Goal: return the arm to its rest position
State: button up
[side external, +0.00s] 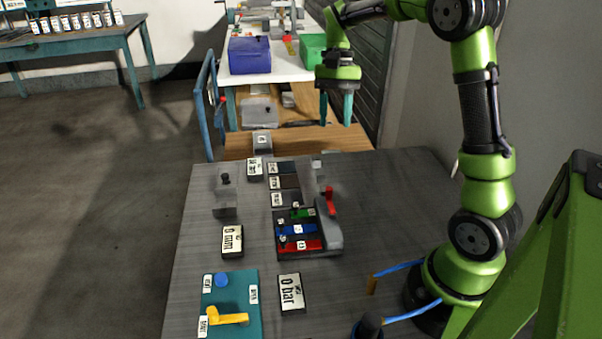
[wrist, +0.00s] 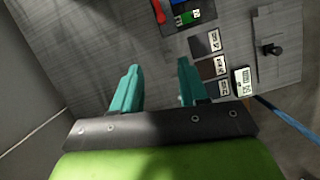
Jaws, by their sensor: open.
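My gripper (side external: 336,108) hangs above the far end of the grey table in the side view, pointing down. Its two teal fingers are apart with nothing between them. In the wrist view my gripper (wrist: 158,85) is also open and empty, over bare table surface. My green arm reaches up from its base at the right and bends over to the far side. The fingers are clear of the table and touch nothing.
The grey table (side external: 385,185) holds a panel with red, blue and green pieces (side external: 301,230), display blocks (side external: 291,293) and a teal plate (side external: 240,290) with a yellow handle (side external: 228,319). A white bench (side external: 270,70) with a blue bin (side external: 249,55) and a green bin (side external: 313,50) stands behind.

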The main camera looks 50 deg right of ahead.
jog(key=s+a+r+n+t+h, duration=0.1)
jog(key=s+a+r+n+t, duration=0.2)
jog(key=a, duration=1.3)
jog(key=s+n+t, duration=0.3)
jog(key=s+t, duration=0.3)
jog(key=s, duration=0.2)
jog(key=shift+s+n, duration=0.4)
